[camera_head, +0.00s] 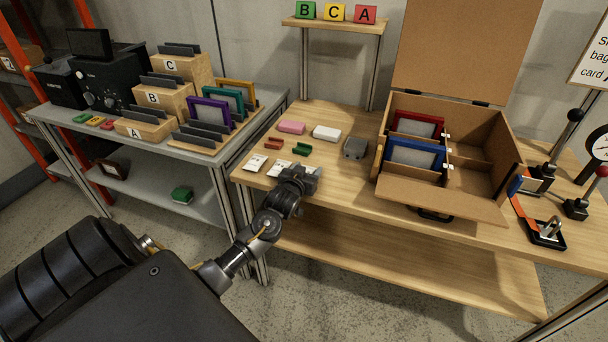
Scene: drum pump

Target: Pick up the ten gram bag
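Small white bags lie in a row near the front left edge of the wooden table. One bag (255,163) is at the left end, and another bag (279,166) is just right of it. Any more of the row is partly hidden by my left gripper. Their labels are too small to read, so I cannot tell which is the ten gram bag. My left gripper (301,178) is over the table's front edge, right of these bags. Its fingers are too small and dark to show whether it is open or shut. My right gripper is out of view.
Behind the bags lie red (274,143) and green (302,149) pieces, pink (291,127) and white (326,133) blocks and a grey box (355,148). An open cardboard case (455,193) stands to the right. A grey bench (197,145) with card holders is left.

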